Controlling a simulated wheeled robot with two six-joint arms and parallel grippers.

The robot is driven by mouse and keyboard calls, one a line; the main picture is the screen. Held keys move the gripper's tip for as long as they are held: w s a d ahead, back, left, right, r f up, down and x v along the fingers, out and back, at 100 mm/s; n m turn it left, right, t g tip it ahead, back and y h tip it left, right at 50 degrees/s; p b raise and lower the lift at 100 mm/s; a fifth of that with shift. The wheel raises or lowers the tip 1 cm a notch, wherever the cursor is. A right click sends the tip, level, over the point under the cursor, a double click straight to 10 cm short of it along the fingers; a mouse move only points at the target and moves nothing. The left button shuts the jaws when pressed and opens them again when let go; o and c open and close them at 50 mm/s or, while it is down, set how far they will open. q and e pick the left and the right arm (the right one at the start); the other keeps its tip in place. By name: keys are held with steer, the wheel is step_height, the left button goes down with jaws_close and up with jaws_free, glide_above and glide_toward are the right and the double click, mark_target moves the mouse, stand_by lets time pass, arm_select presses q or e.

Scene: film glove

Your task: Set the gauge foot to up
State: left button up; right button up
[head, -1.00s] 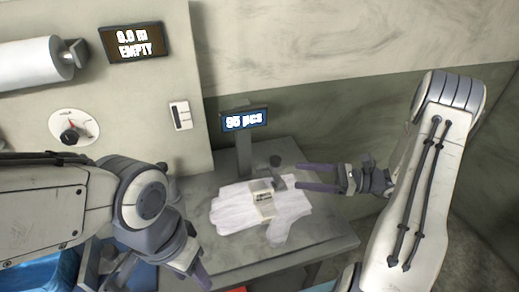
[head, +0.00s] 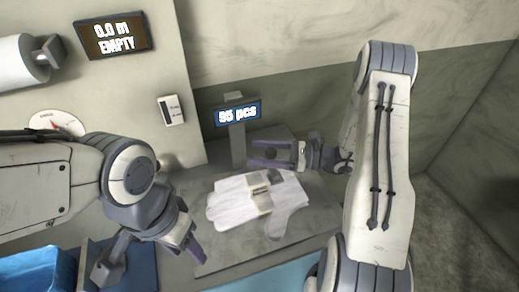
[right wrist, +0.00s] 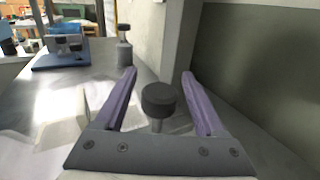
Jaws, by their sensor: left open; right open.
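A black knob (right wrist: 158,98) on a short pale stem stands between the two open fingers of my right gripper (right wrist: 158,75) in the right wrist view, with a gap on both sides. In the head view the right gripper (head: 250,152) reaches in from the right, and the dark knob (head: 270,153) shows between its fingers. A small pale block (head: 258,190) sits on a white glove (head: 230,206) on the grey table. I cannot tell clearly which part is the gauge foot or its setting. My left gripper (head: 188,240) is open and empty at the table's left.
A display reading 95 pcs (head: 237,114) stands on a post behind the glove. A display reading EMPTY (head: 114,36), a dial (head: 57,123) and a white switch plate (head: 172,110) are on the wall. The table's front right (head: 318,215) is clear.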

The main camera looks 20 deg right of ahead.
steer(key=shift+a, duration=0.25)
jaws_close()
stand_by(1.4)
